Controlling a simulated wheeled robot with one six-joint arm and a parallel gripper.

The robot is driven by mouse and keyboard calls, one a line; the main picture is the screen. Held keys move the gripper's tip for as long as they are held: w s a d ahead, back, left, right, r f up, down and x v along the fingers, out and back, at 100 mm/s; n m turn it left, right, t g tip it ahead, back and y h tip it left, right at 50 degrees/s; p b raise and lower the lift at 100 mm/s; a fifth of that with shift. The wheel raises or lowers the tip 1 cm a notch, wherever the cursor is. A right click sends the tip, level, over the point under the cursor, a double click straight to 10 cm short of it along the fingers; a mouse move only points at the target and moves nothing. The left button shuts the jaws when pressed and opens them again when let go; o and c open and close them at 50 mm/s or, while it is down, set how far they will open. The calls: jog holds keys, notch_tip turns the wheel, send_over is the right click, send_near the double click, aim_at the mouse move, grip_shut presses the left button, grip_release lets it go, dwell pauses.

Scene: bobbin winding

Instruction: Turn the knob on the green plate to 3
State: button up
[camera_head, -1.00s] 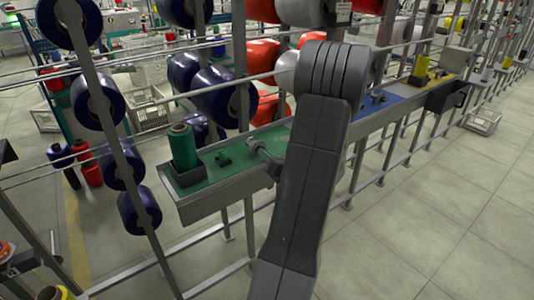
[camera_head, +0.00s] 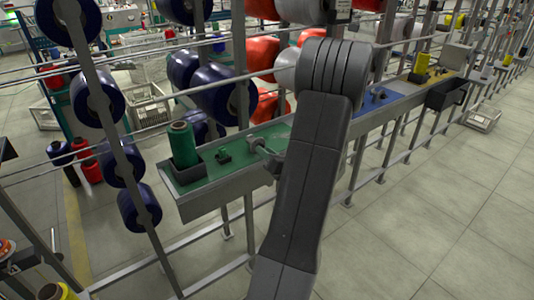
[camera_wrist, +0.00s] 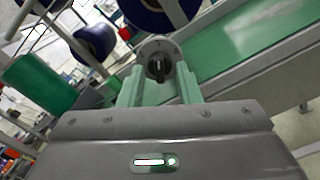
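The green plate (camera_head: 205,178) is the near left section of a long rail bench in the head view, and its surface also shows in the wrist view (camera_wrist: 245,42). A dark knob (camera_wrist: 158,67) on a round grey dial sits straight ahead of my gripper (camera_wrist: 158,84) in the wrist view. The two fingers are apart, one on each side of the knob, and I see no clear contact. The dial marks are too small to read.
A green spool (camera_head: 183,145) stands in a dark holder at the plate's left end. Blue bobbins (camera_head: 139,208) hang on a slanted post at left. Blue (camera_head: 374,105) and yellow (camera_head: 432,82) plates continue along the bench. Open floor lies at front right.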

jog(key=b+v, duration=0.1)
jog(key=v, duration=1.2)
jog(key=shift+s+d+b, duration=0.2)
jog(key=shift+s+b, duration=0.05)
jog(key=shift+b, duration=0.15)
jog(key=shift+w+a, duration=0.1)
jog(key=shift+w, duration=0.05)
jog(key=p+x, duration=0.2)
jog(key=x, duration=1.1)
jog(key=shift+w+a, duration=0.2)
jog(key=shift+w, duration=0.05)
jog(key=b+v, duration=0.2)
jog(key=v, duration=1.2)
jog(key=w+a+n+b, duration=0.4)
jog(key=w+a+n, duration=0.3)
jog(key=n, duration=0.5)
jog(key=shift+w+b, duration=0.4)
jog(key=shift+w, duration=0.95)
